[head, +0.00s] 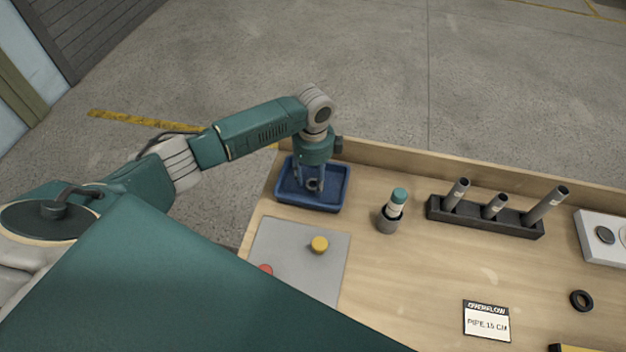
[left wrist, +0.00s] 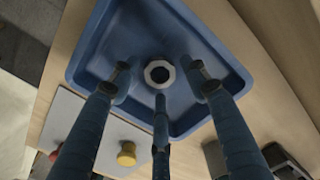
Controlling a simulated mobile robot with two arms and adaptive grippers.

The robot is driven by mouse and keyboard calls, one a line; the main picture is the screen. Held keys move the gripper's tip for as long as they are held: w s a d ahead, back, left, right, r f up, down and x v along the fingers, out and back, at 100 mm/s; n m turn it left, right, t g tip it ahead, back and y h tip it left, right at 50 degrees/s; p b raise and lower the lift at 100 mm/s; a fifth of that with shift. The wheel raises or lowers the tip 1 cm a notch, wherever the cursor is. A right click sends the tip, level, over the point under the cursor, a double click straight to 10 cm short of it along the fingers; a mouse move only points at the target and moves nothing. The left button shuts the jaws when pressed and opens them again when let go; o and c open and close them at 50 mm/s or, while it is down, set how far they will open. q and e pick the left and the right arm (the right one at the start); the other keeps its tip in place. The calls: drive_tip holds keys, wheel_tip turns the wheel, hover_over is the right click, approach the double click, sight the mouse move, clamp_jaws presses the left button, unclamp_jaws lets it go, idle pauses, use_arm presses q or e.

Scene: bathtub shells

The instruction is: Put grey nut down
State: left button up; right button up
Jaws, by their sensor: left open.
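The grey nut (left wrist: 159,74) lies on the floor of the blue tray (left wrist: 90,72), near its middle in the left wrist view. In the head view the tray (head: 335,199) stands at the table's back left, and the nut (head: 313,184) shows only partly between my fingers. My left gripper (head: 312,187) points down over the tray. In the left wrist view its fingers (left wrist: 160,95) are spread around the nut, apart from it. I cannot tell how high the fingertips are above the tray floor. My right gripper is not in view.
A grey plate (head: 290,255) with a yellow knob (head: 319,244) and a red knob (head: 265,269) lies in front of the tray. A bottle in a cup (head: 390,218) stands to its right, then a black rack (head: 485,217) with grey pipes. A black ring (head: 581,300) lies far right.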

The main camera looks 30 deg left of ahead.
use_arm(q)
wheel_tip(320, 180, up, 11)
drive_tip(key=b, duration=0.2)
drive_tip(key=shift+r+b, duration=0.15)
drive_tip(key=shift+b, duration=0.15)
idle(0.3)
